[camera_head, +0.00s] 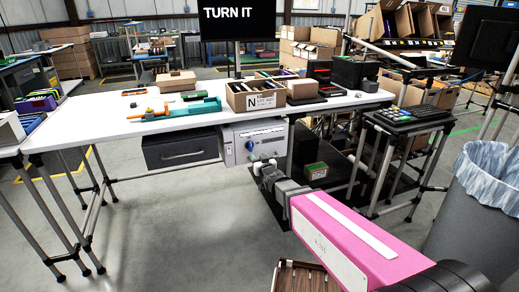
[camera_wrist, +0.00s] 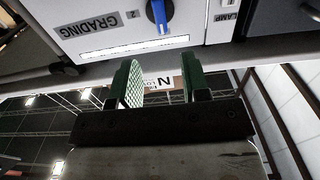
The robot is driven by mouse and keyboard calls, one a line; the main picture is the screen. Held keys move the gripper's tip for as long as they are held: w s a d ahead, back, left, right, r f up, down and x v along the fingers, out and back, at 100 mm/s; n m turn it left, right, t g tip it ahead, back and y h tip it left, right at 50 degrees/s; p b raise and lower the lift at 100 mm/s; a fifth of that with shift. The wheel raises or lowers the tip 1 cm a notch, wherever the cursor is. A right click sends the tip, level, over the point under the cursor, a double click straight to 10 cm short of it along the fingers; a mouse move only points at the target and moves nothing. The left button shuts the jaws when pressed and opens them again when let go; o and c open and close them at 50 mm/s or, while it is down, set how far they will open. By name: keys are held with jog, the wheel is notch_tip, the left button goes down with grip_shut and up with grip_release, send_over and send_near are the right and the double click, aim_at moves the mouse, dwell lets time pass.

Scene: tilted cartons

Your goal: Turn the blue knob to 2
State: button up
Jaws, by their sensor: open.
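The blue knob (camera_head: 249,146) is on the front of a light grey box (camera_head: 235,155) hanging under the white table. In the wrist view the panel appears upside down. There the knob (camera_wrist: 160,12) has a blue bar on a dark round base, cut by the top edge. A "2" mark (camera_wrist: 131,14) and a "GRADING" label (camera_wrist: 88,22) are beside it. My gripper (camera_wrist: 161,82) has two green fingers, open and empty, apart from the knob. In the head view my gripper (camera_head: 263,168) is in front of the box, just below and right of the knob.
A dark drawer (camera_head: 180,149) hangs left of the box. The white tabletop (camera_head: 110,122) above carries a labelled carton (camera_head: 256,97) and a teal tool (camera_head: 188,108). A bin (camera_head: 475,200) stands at the right.

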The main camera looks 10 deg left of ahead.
aim_at(251, 147)
jog(key=x, duration=1)
grip_shut()
